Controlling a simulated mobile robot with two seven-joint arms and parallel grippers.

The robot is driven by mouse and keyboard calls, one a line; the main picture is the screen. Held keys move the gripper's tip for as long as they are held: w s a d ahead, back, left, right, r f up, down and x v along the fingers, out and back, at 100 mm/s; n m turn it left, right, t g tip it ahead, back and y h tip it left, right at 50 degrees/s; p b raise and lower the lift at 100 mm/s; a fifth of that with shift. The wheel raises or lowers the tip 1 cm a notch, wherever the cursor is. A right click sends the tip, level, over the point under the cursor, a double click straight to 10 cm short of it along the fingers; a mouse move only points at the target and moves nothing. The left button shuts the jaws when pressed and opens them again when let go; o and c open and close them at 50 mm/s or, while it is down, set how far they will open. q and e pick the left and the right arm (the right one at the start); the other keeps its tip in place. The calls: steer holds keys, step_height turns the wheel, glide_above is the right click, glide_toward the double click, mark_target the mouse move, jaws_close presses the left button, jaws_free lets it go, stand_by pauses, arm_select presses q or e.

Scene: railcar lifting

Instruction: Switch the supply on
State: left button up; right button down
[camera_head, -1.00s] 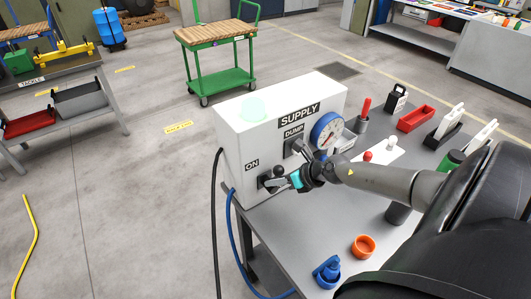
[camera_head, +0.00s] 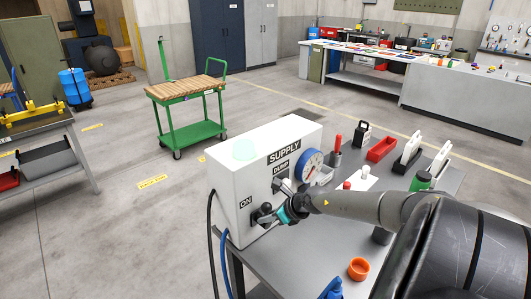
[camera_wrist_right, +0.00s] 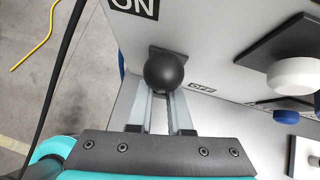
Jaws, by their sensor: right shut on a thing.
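The white supply box (camera_head: 225,190) stands on the grey table, with SUPPLY, DUMP and ON labels on its front. Its switch has a black ball knob (camera_wrist_right: 164,70) beside the ON label (camera_wrist_right: 135,6) in the right wrist view. My right gripper (camera_head: 270,216) is at this switch, low on the box's front. In the wrist view its fingers (camera_wrist_right: 160,108) are shut on the switch handle just behind the knob. My left gripper is not in view.
A round gauge (camera_head: 309,165) and a dump handle (camera_head: 283,186) are close above my gripper. A white knob (camera_wrist_right: 291,73) shows right of the switch. An orange ring (camera_head: 358,268) lies on the table. Black and blue hoses hang at the box's left.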

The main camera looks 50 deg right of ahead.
steer(key=c, duration=0.8)
jaws_free()
steer(key=shift+c, duration=0.2)
steer(key=p+v, duration=0.7)
steer(key=v, duration=0.8)
steer(key=shift+p, duration=0.4)
steer(key=shift+r, duration=0.1)
